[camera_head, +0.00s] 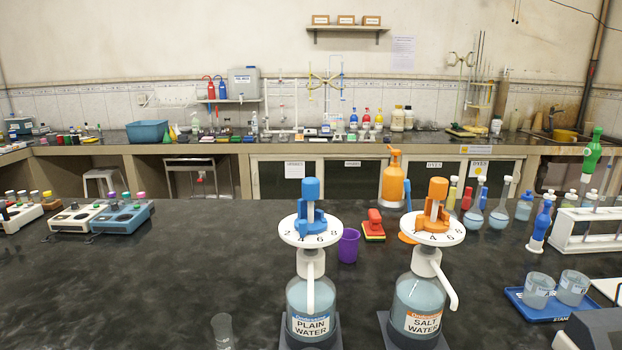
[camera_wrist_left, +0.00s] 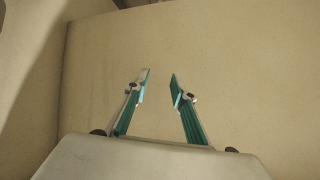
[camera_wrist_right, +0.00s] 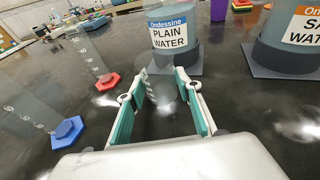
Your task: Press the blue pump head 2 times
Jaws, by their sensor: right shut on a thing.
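The blue pump head (camera_head: 311,190) stands upright above a white numbered dial on the PLAIN WATER bottle (camera_head: 310,300). The bottle's lower part also shows in the right wrist view (camera_wrist_right: 174,36), beyond my right gripper. My right gripper (camera_wrist_right: 160,76) is shut on a clear graduated vessel (camera_wrist_right: 162,98) in front of that bottle; the vessel's outline is faint. My left gripper (camera_wrist_left: 160,76) is open and empty, facing a plain beige surface. Neither gripper shows in the head view. The blue pump head is outside both wrist views.
A SALT WATER bottle (camera_head: 418,300) with an orange pump head (camera_head: 437,190) stands to the right. A clear glass (camera_head: 222,332) shows at the front left. Graduated cylinders with a blue base (camera_wrist_right: 67,132) and a red base (camera_wrist_right: 107,81) stand left of my right gripper. A purple cup (camera_head: 348,245) stands behind.

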